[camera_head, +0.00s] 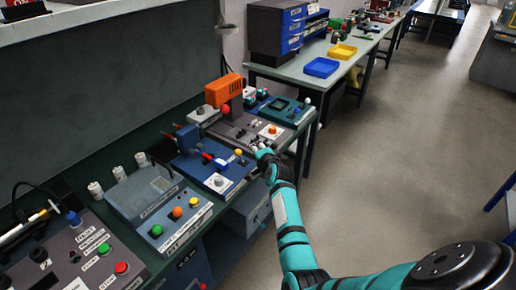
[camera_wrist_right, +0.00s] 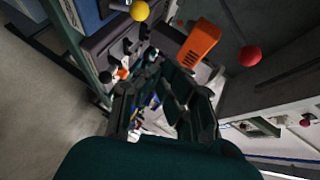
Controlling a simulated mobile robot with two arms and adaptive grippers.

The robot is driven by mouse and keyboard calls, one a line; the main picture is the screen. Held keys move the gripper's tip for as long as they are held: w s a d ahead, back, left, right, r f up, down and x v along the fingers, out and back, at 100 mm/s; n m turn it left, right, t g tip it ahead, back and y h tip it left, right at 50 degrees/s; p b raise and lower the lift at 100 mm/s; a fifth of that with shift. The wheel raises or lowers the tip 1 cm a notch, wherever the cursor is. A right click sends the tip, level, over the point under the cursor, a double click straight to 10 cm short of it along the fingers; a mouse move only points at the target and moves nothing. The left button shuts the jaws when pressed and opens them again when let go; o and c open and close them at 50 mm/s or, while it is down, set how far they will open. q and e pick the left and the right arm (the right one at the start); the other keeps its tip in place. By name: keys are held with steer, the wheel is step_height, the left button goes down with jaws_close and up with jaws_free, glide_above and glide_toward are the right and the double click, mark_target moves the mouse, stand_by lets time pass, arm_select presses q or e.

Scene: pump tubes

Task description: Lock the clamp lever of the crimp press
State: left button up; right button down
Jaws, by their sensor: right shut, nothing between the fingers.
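A machine with an orange head (camera_head: 223,90) and a dark grey base stands on the bench; it looks like the crimp press, though no label on it is readable. A red ball knob (camera_head: 225,110) sits under the head. In the right wrist view the orange head (camera_wrist_right: 199,43) and red ball (camera_wrist_right: 250,56) are beyond my fingers. My right gripper (camera_head: 261,152) is shut and empty at the front edge of the grey base; its dark fingers (camera_wrist_right: 178,78) fill the middle of the wrist view. I cannot tell which part is the clamp lever or whether the fingers touch it. My left gripper is not in view.
A teal box (camera_head: 284,109) is on the right. A button panel (camera_head: 165,215) and another console (camera_head: 90,255) are nearer. The floor (camera_head: 400,150) on the right is clear.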

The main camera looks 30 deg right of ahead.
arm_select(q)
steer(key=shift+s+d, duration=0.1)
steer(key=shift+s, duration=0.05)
arm_select(e)
steer(key=v, duration=0.3)
steer(key=shift+d+r, duration=0.1)
steer(key=shift+r, duration=0.25)
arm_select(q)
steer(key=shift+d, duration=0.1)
